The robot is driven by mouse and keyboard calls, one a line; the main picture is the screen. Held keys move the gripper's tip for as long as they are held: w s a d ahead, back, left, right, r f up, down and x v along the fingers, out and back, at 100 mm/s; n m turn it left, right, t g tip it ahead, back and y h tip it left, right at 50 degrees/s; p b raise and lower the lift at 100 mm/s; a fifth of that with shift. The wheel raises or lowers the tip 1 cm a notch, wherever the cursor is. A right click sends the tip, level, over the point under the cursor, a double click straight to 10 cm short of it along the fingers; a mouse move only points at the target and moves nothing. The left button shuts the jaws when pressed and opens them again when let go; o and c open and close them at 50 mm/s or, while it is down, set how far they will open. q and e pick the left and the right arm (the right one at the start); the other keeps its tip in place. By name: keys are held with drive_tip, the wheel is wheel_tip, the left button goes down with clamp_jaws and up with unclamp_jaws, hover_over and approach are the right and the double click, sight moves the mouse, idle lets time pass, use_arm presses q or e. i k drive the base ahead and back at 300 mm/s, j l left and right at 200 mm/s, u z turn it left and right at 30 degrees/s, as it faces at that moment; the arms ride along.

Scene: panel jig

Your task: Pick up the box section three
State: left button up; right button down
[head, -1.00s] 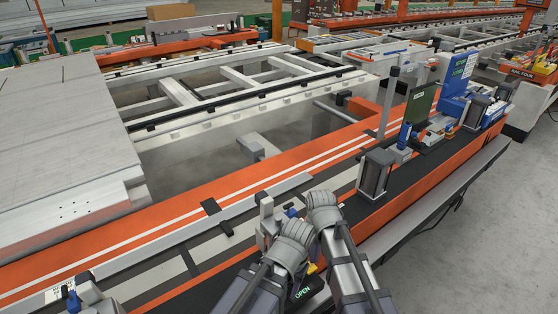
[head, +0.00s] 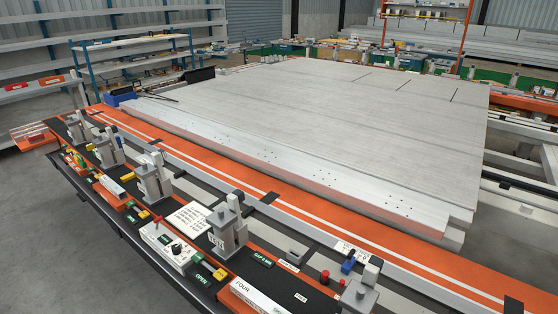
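I cannot pick out a box section marked three in the head view. A white bar lettered FOUR (head: 256,297) lies at the bottom edge of the view, on the black front shelf of the jig, and is cut off by the frame. A shorter white block (head: 112,186) lies further left on the same shelf, and any marking on it is too small to read. Neither of my grippers shows in this view.
The orange jig rail (head: 300,200) runs diagonally along a large stack of grey panels (head: 330,110). Grey clamps (head: 228,228) stand along the shelf, with a white control box (head: 168,246) between them. Blue racks (head: 130,55) stand behind at left. Floor at lower left is clear.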

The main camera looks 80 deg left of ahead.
sight(113, 187)
drive_tip(key=l+u, duration=0.2)
drive_tip(key=u, duration=1.3)
drive_tip(key=i+j+u, duration=0.1)
drive_tip(key=u, duration=2.3)
drive_tip(key=z, duration=0.25)
drive_tip(key=i+j+z, duration=0.3)
drive_tip(key=j+z, duration=0.35)
drive_tip(key=i+j, duration=0.15)
drive_tip(key=j, duration=0.25)
drive_tip(key=i+j+z, duration=0.1)
drive_tip(key=j, duration=0.25)
drive_tip(key=i+j, duration=0.2)
drive_tip(key=j, duration=0.2)
drive_tip(key=i+j+z, duration=0.1)
drive_tip(key=j, duration=0.3)
drive_tip(key=i+j+z, duration=0.1)
drive_tip(key=j, duration=0.3)
drive_tip(key=i+j, duration=0.15)
drive_tip(key=j, duration=0.25)
